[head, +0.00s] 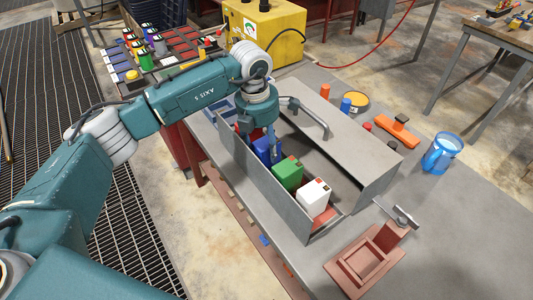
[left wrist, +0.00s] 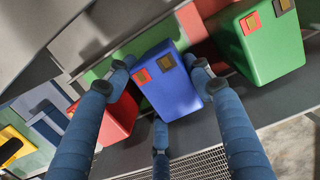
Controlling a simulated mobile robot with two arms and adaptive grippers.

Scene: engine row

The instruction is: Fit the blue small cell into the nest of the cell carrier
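The blue cell (head: 262,150) stands in a row with a green cell (head: 287,173) and a white cell (head: 313,194) in a long grey open box (head: 265,187). My left gripper (head: 272,143) is down over the blue cell. In the left wrist view my left gripper (left wrist: 159,62) has its fingers around the blue cell (left wrist: 172,88); I cannot tell whether they press on it. A red cell (left wrist: 118,115) and a green cell (left wrist: 268,40) stand either side. A red-brown fixture (head: 345,275) with a square recess lies at the front right. My right gripper is not in view.
A T-handled tool (head: 403,216) is at the fixture.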

